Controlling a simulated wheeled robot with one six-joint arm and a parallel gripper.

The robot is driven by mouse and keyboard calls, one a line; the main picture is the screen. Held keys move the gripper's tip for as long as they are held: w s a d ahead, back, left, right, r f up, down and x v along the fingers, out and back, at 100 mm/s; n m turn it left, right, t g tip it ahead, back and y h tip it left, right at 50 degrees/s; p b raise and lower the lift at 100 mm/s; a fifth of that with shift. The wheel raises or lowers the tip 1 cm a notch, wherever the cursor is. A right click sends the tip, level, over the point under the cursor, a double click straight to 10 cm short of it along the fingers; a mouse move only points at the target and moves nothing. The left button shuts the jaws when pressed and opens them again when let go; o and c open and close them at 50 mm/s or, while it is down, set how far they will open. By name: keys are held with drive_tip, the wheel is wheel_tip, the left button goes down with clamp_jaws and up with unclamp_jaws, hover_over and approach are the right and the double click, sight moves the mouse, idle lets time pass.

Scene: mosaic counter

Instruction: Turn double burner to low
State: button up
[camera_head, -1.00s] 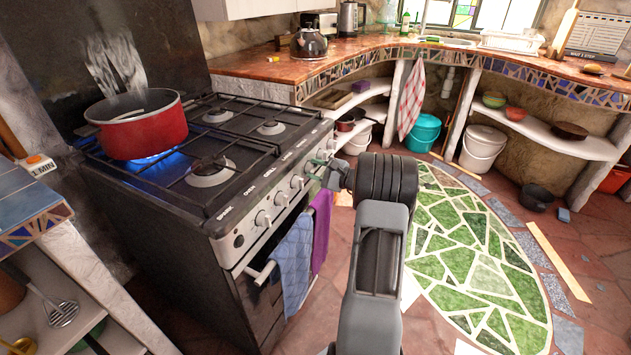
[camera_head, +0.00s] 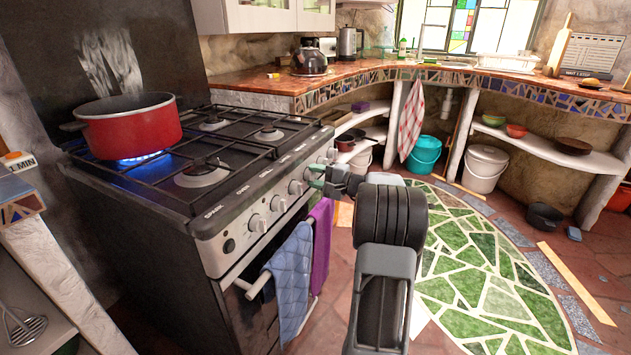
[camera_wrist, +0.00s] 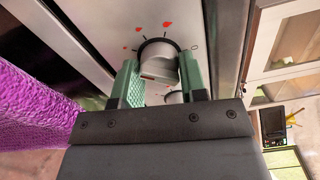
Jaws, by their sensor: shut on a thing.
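The black and silver stove (camera_head: 232,225) has a row of round white knobs along its sloping front panel. My gripper (camera_head: 317,175) is at the far end of this row. In the wrist view, the green fingers of my gripper (camera_wrist: 160,72) are on either side of a white knob (camera_wrist: 158,58) and shut on it. Red flame marks and a small circle are printed around this knob. A second knob (camera_wrist: 174,97) shows partly below it, between the fingers. Which burner the held knob serves cannot be told.
A red pot (camera_head: 128,128) sits over a blue flame (camera_head: 138,159) on the stove. A blue towel (camera_head: 290,280) and a purple towel (camera_head: 321,245) hang from the front rail near my arm. The green mosaic floor (camera_head: 470,270) to the right is clear.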

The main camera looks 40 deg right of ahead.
idle(0.4)
drive_tip(key=o, duration=0.9)
drive_tip(key=p+v, duration=0.3)
drive_tip(key=v, duration=1)
drive_tip(key=shift+s+d, duration=0.2)
drive_tip(key=shift+s, duration=0.15)
